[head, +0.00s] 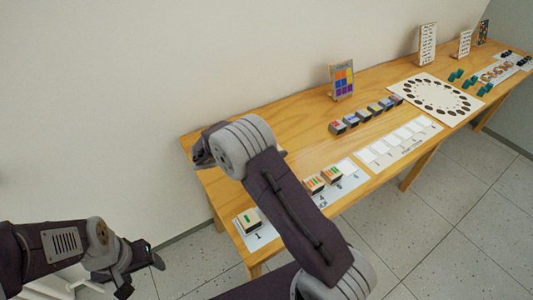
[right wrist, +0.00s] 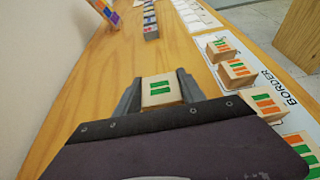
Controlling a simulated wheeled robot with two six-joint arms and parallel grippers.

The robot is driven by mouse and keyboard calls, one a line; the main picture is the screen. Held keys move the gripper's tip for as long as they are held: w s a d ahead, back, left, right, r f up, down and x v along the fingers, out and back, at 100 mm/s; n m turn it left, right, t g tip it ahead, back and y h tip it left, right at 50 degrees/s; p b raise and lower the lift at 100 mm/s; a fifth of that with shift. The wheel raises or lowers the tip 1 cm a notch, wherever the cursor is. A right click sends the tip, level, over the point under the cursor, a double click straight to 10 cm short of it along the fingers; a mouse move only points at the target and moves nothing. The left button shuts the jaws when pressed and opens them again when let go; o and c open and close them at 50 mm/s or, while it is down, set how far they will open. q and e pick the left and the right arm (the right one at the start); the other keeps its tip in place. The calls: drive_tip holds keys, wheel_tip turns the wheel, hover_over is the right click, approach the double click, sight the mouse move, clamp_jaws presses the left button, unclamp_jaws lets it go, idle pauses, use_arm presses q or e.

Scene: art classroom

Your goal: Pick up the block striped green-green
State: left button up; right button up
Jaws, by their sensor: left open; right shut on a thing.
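The block striped green-green (right wrist: 160,92) is a pale wooden block with two green stripes on its face. It sits between the two fingers of my right gripper (right wrist: 158,80), which is shut on it over the wooden table. In the head view my right arm hides this block. My left gripper (head: 143,262) is open and empty, low at the left, off the table's near end.
A white BORDER strip (right wrist: 291,99) carries several blocks with orange and green stripes along the table's (head: 290,125) front edge. Beyond are a row of dark-sided blocks (head: 365,115), a blank card strip (head: 400,143) and a colour-chart stand (head: 342,82). A wall runs behind.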

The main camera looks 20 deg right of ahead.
drive_tip(key=s+d+r, duration=0.5)
drive_tip(key=d, duration=0.2)
drive_tip(key=shift+s+r+p, duration=0.25)
drive_tip(key=shift+s+p, duration=0.05)
drive_tip(key=shift+p, duration=0.1)
